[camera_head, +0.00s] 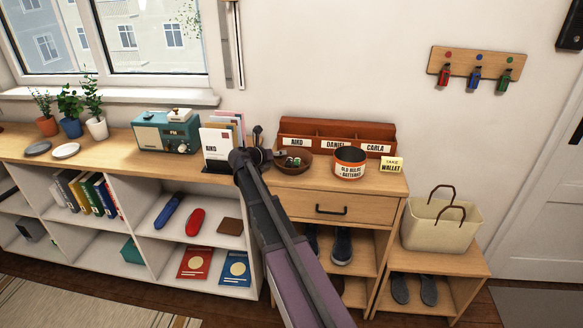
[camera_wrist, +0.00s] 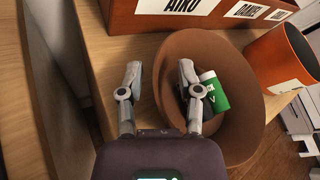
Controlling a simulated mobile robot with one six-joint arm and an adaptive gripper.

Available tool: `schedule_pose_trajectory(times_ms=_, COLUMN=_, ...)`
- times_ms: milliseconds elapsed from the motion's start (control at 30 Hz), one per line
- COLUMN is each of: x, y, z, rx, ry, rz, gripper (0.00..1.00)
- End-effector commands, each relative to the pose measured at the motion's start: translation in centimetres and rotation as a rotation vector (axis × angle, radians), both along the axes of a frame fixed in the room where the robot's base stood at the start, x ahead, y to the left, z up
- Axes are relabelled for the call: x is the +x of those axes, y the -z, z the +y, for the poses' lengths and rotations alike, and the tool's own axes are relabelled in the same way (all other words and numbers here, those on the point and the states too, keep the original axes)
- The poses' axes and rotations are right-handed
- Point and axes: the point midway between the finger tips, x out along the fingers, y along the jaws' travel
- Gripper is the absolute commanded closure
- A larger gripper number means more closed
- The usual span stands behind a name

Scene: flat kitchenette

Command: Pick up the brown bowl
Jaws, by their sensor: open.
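The brown bowl (camera_head: 293,170) stands on the wooden cabinet top, in front of the name-labelled box. It fills the middle right of the wrist view (camera_wrist: 240,122) and holds a green and white item (camera_wrist: 214,92). My gripper (camera_wrist: 159,70) is open at the bowl's left side. Its right finger is over the inside of the bowl and its left finger is outside, with the bowl's left rim between them. I cannot tell how far the fingertips are above or below the rim. In the head view, my arm hides part of the cabinet front.
The red-brown box (camera_head: 338,130) stands close behind the bowl. The orange-and-black tin (camera_head: 349,164) is close on its right, with the "take wallet" note (camera_head: 391,165) beyond. The letter holder (camera_head: 218,148) and radio (camera_head: 166,132) are left.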

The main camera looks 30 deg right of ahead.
Motion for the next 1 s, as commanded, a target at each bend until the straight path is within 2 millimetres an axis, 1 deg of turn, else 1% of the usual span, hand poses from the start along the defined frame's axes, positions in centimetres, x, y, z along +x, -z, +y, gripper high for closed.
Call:
schedule_pose_trajectory(times_ms=567, x=0.09, y=0.04, z=-0.18, rx=0.000, ry=0.000, rz=0.001, gripper=0.55)
schedule_pose_trajectory(times_ms=600, x=0.09, y=0.04, z=-0.16, rx=-0.001, ry=-0.002, rz=0.000, gripper=0.58)
schedule_pose_trajectory(times_ms=667, x=0.09, y=0.04, z=-0.16, rx=-0.001, ry=-0.001, rz=0.000, gripper=0.75)
schedule_pose_trajectory(times_ms=700, x=0.09, y=0.04, z=-0.16, rx=-0.001, ry=-0.001, rz=0.000, gripper=0.87)
schedule_pose_trajectory(times_ms=733, x=0.09, y=0.04, z=-0.16, rx=-0.001, ry=-0.001, rz=0.000, gripper=0.96)
schedule_pose_trajectory(times_ms=767, x=0.09, y=0.04, z=-0.16, rx=-0.001, ry=-0.002, rz=0.000, gripper=1.00)
schedule_pose_trajectory(times_ms=1000, x=0.10, y=0.02, z=-0.15, rx=-0.002, ry=-0.002, rz=0.001, gripper=1.00)
